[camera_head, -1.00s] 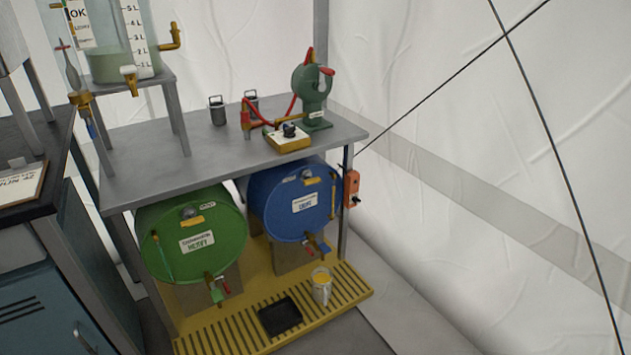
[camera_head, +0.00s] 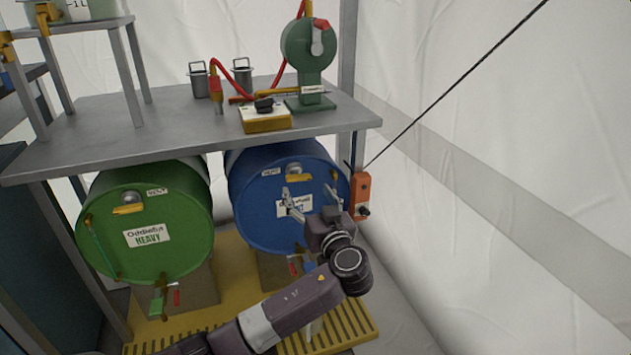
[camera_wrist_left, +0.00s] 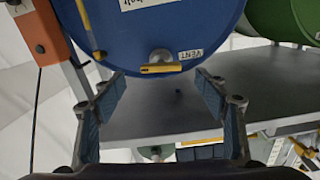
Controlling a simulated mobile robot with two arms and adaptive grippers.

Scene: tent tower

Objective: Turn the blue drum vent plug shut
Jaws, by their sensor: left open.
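The blue drum (camera_head: 262,212) lies on its side under the grey bench, its round end facing me. Its vent plug (camera_head: 293,169) is a grey knob with a yellow bar (camera_head: 300,178) near the top of that end, beside a VENT label. The plug (camera_wrist_left: 160,56) also shows upside down in the left wrist view, with its yellow bar (camera_wrist_left: 162,68) crosswise. My left gripper (camera_head: 310,198) is open and empty in front of the drum's label, partly covering it. In the wrist view the plug lies ahead, between the spread fingers (camera_wrist_left: 159,80), apart from them. My right gripper is out of view.
A green drum (camera_head: 150,215) with its own vent plug lies to the left. The grey bench top (camera_head: 150,120) overhangs both drums and carries a green pump (camera_head: 309,60) and a yellow box (camera_head: 265,118). An orange box (camera_head: 361,194) hangs on the right leg.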

